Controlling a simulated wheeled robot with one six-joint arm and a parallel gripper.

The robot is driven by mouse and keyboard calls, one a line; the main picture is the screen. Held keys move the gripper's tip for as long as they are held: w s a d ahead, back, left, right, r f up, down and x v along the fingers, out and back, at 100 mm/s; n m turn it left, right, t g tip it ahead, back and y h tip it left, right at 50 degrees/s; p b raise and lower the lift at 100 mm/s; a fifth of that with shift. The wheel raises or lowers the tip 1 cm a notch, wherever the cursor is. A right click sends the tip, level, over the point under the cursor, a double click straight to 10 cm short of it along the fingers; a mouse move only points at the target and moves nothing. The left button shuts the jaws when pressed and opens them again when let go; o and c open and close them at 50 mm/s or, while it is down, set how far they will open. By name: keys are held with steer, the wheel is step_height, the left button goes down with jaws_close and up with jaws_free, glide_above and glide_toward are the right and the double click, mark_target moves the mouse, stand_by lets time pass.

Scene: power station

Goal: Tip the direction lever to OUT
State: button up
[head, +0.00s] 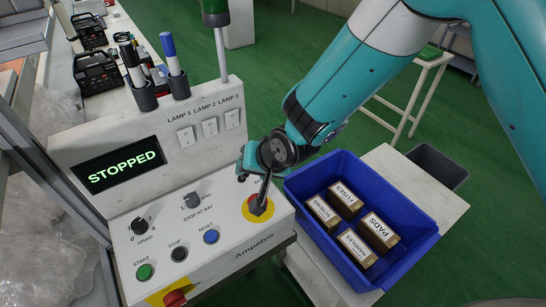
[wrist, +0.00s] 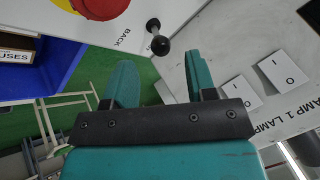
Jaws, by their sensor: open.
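The direction lever (wrist: 157,38) shows in the wrist view as a short metal stem with a black ball knob, beside the word BACK on the white panel. My gripper (wrist: 160,62) is open, its two teal fingers apart and empty. The knob appears just past the fingertips, roughly in line with the gap. I cannot tell its exact distance from them. In the head view my gripper (head: 254,172) is over the right part of the control console (head: 215,255) and hides the lever there. The OUT label is not visible.
The display (head: 123,165) reads STOPPED. Lamp switches (head: 210,127), a speed knob (head: 139,226) and push buttons are nearby. A blue crate (head: 414,245) with labelled boxes stands right.

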steer(key=b+v, duration=0.1)
steer(key=v, duration=1)
steer(key=shift+d+r+b, duration=0.2)
steer(key=shift+r+b, duration=0.1)
steer(key=shift+b, duration=0.05)
steer(key=shift+s, duration=0.15)
